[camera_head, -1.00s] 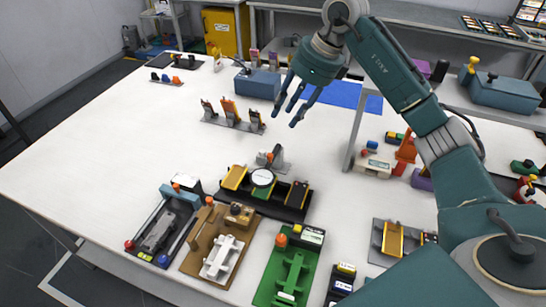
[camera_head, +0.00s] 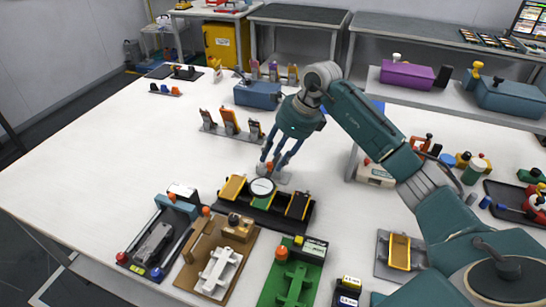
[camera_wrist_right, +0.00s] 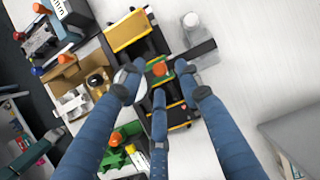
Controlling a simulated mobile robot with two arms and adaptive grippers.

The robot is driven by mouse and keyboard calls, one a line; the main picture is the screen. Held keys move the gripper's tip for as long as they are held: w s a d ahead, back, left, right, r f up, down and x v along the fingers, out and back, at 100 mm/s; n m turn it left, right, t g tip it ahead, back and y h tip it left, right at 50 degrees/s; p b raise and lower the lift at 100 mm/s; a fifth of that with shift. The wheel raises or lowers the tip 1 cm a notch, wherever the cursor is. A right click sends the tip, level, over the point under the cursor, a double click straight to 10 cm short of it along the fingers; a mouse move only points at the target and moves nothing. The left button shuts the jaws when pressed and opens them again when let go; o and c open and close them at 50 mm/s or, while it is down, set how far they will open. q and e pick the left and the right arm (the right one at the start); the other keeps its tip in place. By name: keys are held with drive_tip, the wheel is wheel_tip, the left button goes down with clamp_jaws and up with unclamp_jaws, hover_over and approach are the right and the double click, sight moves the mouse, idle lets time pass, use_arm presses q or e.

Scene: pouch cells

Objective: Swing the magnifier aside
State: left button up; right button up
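The magnifier (camera_head: 262,187) is a round pale lens with a dark rim. It sits over a black fixture (camera_head: 254,206) with yellow plates, and its grey mount (camera_head: 283,178) stands just behind. My right gripper (camera_head: 273,164) points down beside the lens and above the mount, with its blue fingers spread. In the right wrist view, the lens (camera_wrist_right: 131,80) is partly covered by a finger of my right gripper (camera_wrist_right: 157,84). An orange knob (camera_wrist_right: 159,69) shows between the fingers. I see nothing held between them, and cannot tell if a finger touches the magnifier. My left gripper is out of view.
Left of the fixture are a brown fixture (camera_head: 208,276) and a dark tray (camera_head: 141,263). A green fixture (camera_head: 292,276) is in front. A rack with orange clips (camera_head: 229,122) and a blue box (camera_head: 258,94) stand farther back.

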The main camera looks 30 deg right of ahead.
drive_tip(key=shift+x, duration=0.95)
drive_tip(key=shift+c, duration=0.6)
clamp_jaws()
drive_tip(key=shift+d, duration=0.15)
